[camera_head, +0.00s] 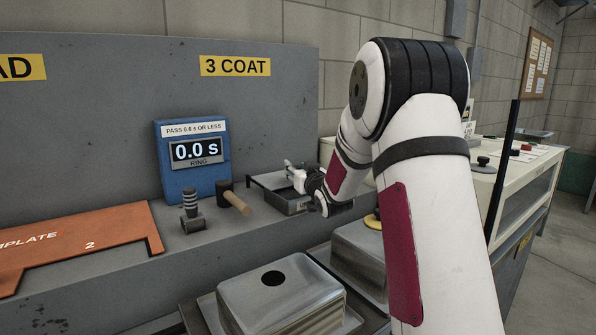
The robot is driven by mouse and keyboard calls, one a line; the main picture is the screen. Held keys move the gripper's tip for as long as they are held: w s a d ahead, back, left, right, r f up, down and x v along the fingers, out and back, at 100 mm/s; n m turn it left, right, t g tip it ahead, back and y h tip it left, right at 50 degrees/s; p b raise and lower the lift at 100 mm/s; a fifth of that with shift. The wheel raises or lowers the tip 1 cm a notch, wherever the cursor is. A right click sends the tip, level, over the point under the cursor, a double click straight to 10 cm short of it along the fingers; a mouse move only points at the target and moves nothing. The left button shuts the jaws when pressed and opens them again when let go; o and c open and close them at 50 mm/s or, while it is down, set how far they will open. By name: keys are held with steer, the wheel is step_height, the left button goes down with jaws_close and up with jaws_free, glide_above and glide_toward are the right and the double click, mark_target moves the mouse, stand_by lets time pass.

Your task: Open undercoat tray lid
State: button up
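A dark grey metal tray (277,198) sits on the shelf below the "3 COAT" sign, right of the blue timer. A label on its front is mostly hidden, so I cannot read it as undercoat. My arm reaches in from the right, and my gripper (296,177) is at the tray's right side, over its edge in this view. The gripper is small and partly covered by my wrist. I cannot tell whether its fingers are open, or whether they touch the tray. The lid's position is unclear, as my arm hides the tray's right part.
A dark ribbed piece (191,212) and a wooden-handled mallet (236,200) stand left of the tray. An orange template (75,245) lies further left. Metal sinks (280,295) are below in front. A white cabinet (535,180) stands right.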

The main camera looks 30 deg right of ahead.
steer(key=shift+o, duration=0.3)
steer(key=v, duration=1.2)
